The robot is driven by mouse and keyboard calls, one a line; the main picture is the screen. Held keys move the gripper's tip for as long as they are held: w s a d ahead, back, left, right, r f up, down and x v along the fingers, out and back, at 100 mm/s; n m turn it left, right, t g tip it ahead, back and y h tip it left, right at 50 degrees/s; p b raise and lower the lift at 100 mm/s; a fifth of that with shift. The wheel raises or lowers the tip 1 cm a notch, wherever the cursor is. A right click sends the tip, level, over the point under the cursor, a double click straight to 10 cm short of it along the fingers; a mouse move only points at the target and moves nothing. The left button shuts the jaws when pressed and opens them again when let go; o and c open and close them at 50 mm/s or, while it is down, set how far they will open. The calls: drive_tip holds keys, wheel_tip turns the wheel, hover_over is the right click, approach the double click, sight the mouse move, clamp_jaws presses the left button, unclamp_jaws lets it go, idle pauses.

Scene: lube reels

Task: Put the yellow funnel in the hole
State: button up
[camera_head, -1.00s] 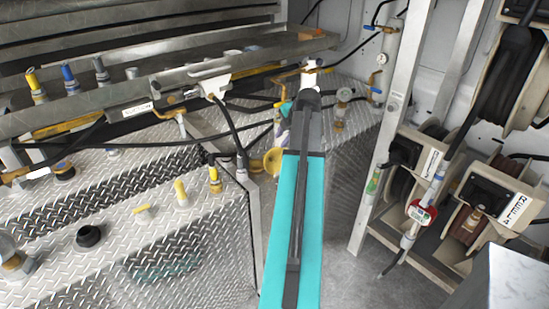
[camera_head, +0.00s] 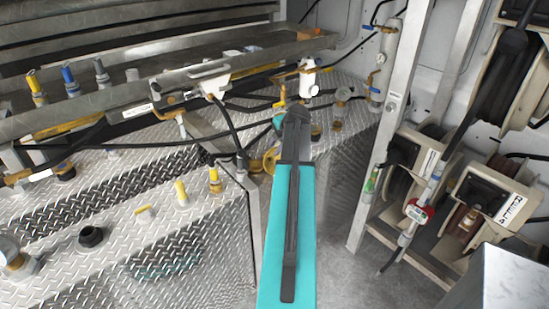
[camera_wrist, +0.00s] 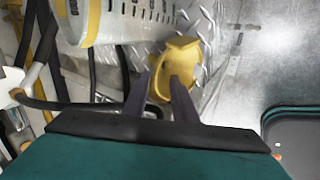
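The yellow funnel (camera_head: 269,160) is at the inner edge of the diamond-plate deck in the head view, partly hidden by my arm. In the wrist view the yellow funnel (camera_wrist: 184,52) is just beyond my gripper (camera_wrist: 157,88). My gripper's two dark fingers are apart; the right one overlaps the funnel in the picture and the left one is near its left edge. I cannot tell whether they touch it. A black ring with a dark opening (camera_head: 91,237) is on the deck at the lower left, perhaps the hole.
Yellow-handled valves (camera_head: 181,192) rise from the deck between the black ring and the funnel. A white ribbed body (camera_wrist: 120,22) is close to my gripper in the wrist view. Black hoses (camera_head: 232,128) cross near the funnel. Hose reels (camera_head: 480,210) stand at the right.

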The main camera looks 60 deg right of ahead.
sight(270, 156)
drive_tip(key=shift+d+p+x, duration=0.2)
drive_tip(key=shift+p+x, duration=1)
drive_tip(key=shift+x, duration=0.3)
drive_tip(key=shift+p+x, duration=0.35)
drive_tip(key=shift+x, duration=0.75)
drive_tip(key=shift+s, duration=0.15)
drive_tip(key=shift+a, duration=0.1)
clamp_jaws()
